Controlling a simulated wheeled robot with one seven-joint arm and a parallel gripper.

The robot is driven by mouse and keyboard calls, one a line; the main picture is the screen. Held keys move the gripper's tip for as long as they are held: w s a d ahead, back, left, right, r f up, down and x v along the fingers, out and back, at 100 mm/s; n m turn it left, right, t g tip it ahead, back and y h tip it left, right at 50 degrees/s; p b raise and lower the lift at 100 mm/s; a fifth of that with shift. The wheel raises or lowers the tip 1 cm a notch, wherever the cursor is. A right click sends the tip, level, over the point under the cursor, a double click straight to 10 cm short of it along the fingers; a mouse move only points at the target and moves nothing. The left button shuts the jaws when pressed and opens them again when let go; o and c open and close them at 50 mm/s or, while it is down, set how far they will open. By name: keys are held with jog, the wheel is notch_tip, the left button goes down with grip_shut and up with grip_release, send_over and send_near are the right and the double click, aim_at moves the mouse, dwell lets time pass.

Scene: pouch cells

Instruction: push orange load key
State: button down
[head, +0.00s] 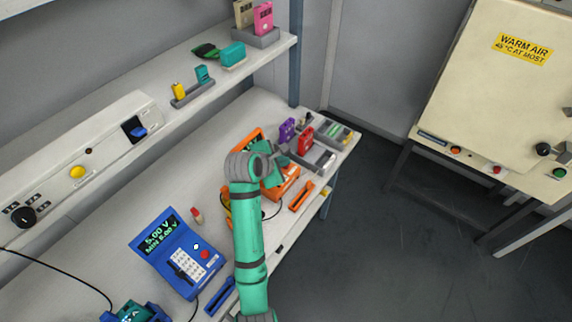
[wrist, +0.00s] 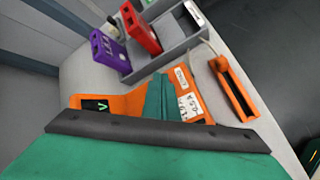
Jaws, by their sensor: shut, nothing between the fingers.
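The orange tester (head: 286,189) stands on the bench in the head view, partly hidden behind my arm and gripper. In the wrist view the orange tester (wrist: 135,102) shows a dark display with a green mark at its left and a pale key panel (wrist: 184,82) at its right. My gripper (wrist: 161,80) is shut and empty, its green fingers pointing down over the tester beside the key panel. In the head view my gripper (head: 274,176) is over the tester. The load key itself cannot be made out; the fingers cover part of the panel. I cannot tell whether they touch it.
A purple cell (wrist: 110,50) and a red cell (wrist: 142,32) stand beyond the tester by a grey tray (wrist: 183,45). An orange holder (wrist: 234,92) with a cable lies to the right. The blue tester (head: 176,253) stands at the front left of the bench.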

dwell(0.3)
jog(key=shift+r, duration=0.55)
notch_tip(320, 180, up, 6)
jog(key=shift+f, duration=0.1)
dwell(0.6)
dwell(0.4)
